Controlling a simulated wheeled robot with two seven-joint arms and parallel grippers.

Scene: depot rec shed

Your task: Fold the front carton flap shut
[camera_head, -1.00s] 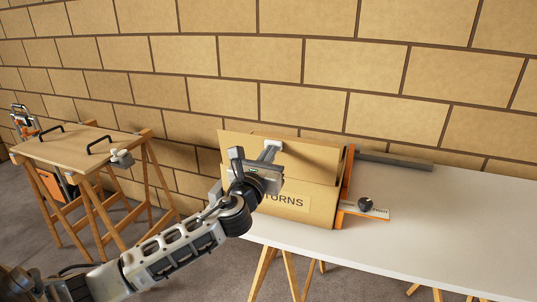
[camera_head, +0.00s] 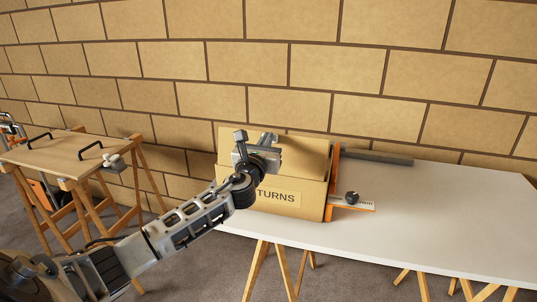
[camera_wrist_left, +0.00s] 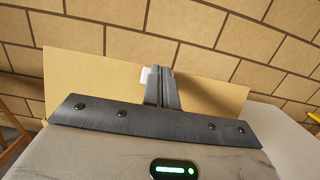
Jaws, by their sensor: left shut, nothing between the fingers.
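The cardboard carton (camera_head: 310,207) stands on the white table (camera_head: 440,215), its label partly readable as "TURNS". A tall cardboard panel rises at its back; it also fills the space behind my fingers in the left wrist view (camera_wrist_left: 100,75). My left gripper (camera_head: 269,139) is above the carton's front part, in front of the tall panel. Its fingers are shut together and empty, as the left wrist view (camera_wrist_left: 163,85) shows. The gripper and wrist hide the carton's upper left front, so I cannot tell the front flap's exact angle. My right gripper is out of view.
An orange bracket (camera_head: 334,170) with a black knob (camera_head: 352,198) stands against the carton's right side. A dark grey bar (camera_head: 380,158) lies along the table's back edge. The table's right side is clear. A wooden trestle bench (camera_head: 60,152) stands left, before the block wall.

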